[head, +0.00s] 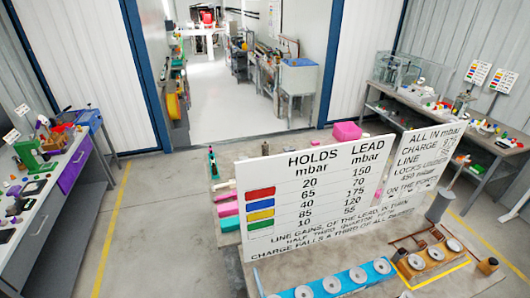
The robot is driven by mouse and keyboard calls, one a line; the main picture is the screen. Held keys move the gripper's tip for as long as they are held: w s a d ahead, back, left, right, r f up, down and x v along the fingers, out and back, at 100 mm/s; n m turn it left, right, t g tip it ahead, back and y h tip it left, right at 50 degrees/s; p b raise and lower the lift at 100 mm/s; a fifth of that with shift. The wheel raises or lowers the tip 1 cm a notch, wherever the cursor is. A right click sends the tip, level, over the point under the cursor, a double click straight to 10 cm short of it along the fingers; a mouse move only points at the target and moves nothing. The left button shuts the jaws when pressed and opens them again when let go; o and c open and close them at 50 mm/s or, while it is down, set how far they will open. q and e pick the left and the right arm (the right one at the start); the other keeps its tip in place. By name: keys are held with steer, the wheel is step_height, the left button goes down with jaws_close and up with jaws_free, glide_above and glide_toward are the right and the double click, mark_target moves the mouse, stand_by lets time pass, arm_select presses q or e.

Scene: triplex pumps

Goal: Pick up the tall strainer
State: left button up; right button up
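I cannot tell for certain which thing is the tall strainer. A grey upright cylinder (440,205) stands at the right end of the near bench, beside the white signs. A small dark upright item (462,103) stands on the right bench, too small to make out. Neither of my grippers shows in the head view.
A large white sign (340,228) hides much of the near bench. A blue block (342,283) and an orange block (440,262) with round discs lie in front. Benches stand left (40,225) and right (425,120). The floor (150,215) between is clear.

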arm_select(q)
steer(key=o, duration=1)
